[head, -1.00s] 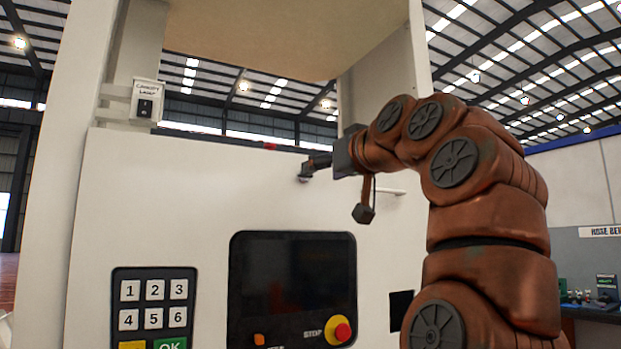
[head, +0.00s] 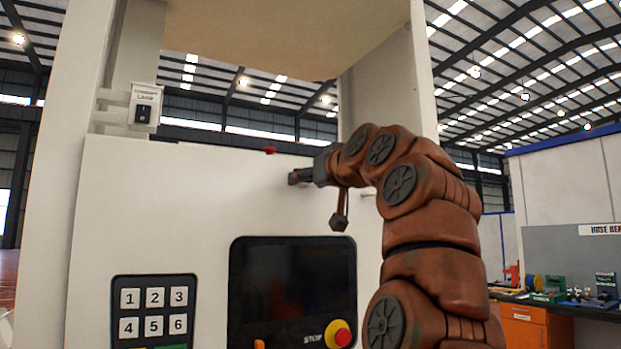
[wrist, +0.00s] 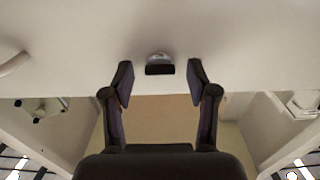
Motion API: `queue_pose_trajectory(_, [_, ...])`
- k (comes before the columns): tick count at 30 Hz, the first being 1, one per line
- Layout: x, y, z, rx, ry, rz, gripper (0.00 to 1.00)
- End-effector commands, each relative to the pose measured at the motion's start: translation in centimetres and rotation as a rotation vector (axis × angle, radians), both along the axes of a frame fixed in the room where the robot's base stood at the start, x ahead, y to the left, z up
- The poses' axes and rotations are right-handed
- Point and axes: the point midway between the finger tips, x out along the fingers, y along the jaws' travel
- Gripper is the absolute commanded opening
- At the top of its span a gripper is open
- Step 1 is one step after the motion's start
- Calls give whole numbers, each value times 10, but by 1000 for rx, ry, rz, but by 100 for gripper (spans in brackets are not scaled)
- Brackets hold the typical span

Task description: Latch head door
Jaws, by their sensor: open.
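The head door appears to be the large white front panel (head: 180,220) with a keypad and screen; its face also fills the top of the wrist view (wrist: 80,35). A small latch-like fitting (wrist: 159,66), silvery above and dark below, sits on this face. My gripper (head: 293,178) is at the panel's upper part, below its top edge. In the wrist view my gripper (wrist: 161,75) is open, with one finger on either side of the fitting and a gap on both sides. In the head view the gripper hides the fitting. Contact with the panel cannot be told.
A white bar handle (wrist: 14,64) is on the panel, left in the wrist view. A red knob (head: 270,150) is at the panel's top edge. A switch box (head: 145,105) is at upper left. A keypad (head: 153,312) and dark screen (head: 290,285) with a red stop button (head: 339,334) are below.

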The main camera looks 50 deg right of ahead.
Motion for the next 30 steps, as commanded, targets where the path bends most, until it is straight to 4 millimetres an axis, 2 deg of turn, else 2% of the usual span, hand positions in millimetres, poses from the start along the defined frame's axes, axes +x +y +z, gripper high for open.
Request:
queue_pose_trajectory(3, [0, 0, 0, 0, 0, 0, 57])
queue_pose_trajectory(20, [0, 0, -1, 0, 1, 0, 0])
queue_pose_trajectory(30, [0, 0, 0, 48, -15, 1, 0])
